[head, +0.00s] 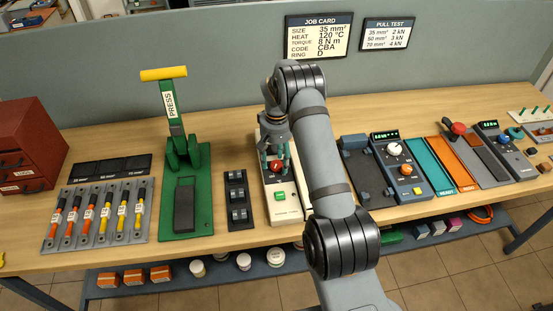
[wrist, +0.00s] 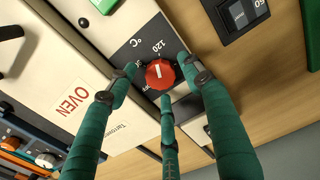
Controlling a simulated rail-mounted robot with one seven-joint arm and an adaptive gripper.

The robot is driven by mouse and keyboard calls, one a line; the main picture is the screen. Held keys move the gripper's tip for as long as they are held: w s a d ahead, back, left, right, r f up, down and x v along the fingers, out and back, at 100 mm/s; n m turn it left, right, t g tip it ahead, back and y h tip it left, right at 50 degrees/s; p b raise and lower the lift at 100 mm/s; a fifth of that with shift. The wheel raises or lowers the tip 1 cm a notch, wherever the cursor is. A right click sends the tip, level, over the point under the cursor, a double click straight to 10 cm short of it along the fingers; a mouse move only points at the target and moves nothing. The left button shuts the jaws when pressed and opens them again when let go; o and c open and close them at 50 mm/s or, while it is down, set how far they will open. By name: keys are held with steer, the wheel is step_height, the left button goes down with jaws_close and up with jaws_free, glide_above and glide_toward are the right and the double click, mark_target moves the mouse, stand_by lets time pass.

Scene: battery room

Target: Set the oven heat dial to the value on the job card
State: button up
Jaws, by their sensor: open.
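The oven (head: 284,200) is a cream box on the bench with a red heat dial (head: 276,166). In the wrist view the dial (wrist: 160,75) sits on a dark scale plate (wrist: 140,45) marked °C, with 120 readable above it. A label left of the dial is partly hidden. The dial's short white mark runs roughly up and down in that view; which end points is hard to tell. My gripper (wrist: 160,80) is open, its three green fingers spread around the dial; contact cannot be told. The job card (head: 319,36) reads HEAT 120 °C.
A blue-grey unit with a white knob (head: 395,150) stands to the right.

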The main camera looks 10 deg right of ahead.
steer(key=shift+f, duration=0.3)
steer(key=shift+c, duration=0.4)
steer(key=c, duration=1.1)
steer(key=shift+f+m+b, duration=0.3)
steer(key=shift+m+b, duration=0.1)
steer(key=shift+b, duration=0.6)
steer(key=shift+r+m+b, duration=0.2)
steer(key=shift+m+b, duration=0.3)
steer(key=shift+b, duration=0.1)
steer(key=shift+r, duration=0.15)
steer(key=o, duration=1.2)
